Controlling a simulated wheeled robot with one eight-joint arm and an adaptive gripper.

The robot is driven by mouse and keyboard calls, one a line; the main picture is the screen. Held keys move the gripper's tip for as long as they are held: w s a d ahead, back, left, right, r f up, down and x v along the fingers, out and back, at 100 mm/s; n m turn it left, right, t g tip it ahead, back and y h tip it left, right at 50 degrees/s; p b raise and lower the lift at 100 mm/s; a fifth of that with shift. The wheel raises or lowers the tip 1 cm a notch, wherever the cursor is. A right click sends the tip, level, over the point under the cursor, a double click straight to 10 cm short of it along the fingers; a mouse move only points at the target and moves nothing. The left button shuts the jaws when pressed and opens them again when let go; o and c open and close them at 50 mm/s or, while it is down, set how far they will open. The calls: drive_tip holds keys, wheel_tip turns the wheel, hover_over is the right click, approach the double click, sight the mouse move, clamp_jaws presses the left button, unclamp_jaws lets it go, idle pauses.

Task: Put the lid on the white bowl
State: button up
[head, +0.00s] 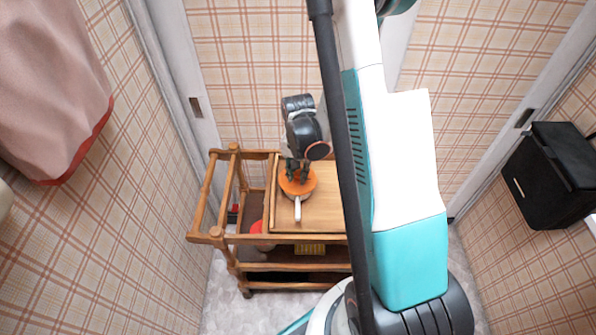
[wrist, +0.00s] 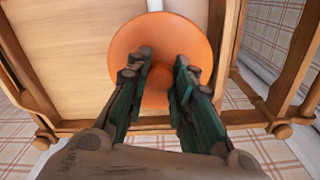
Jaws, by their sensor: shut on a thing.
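The orange round lid (head: 311,180) is over the white bowl (head: 291,196), whose pale rim shows below the lid's near edge. A white handle (head: 297,212) sticks out from the bowl toward the camera. My gripper (head: 296,178) points down at the lid's middle and is shut on the lid. The lid hides most of the bowl. I cannot tell whether the lid touches the rim.
The bowl is on a wooden trolley (head: 325,212) with raised side rails (head: 205,195). Lower shelves hold a red-and-white item (head: 258,232) and a yellow item (head: 311,249). Walls stand close around; a black box (head: 553,175) is at right. The trolley top right of the bowl is bare.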

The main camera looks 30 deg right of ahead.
drive_tip(key=shift+f, duration=0.15)
idle(0.8)
drive_tip(key=o, duration=1)
wheel_tip(320, 180, up, 12)
drive_tip(key=shift+f, duration=0.1)
idle(0.4)
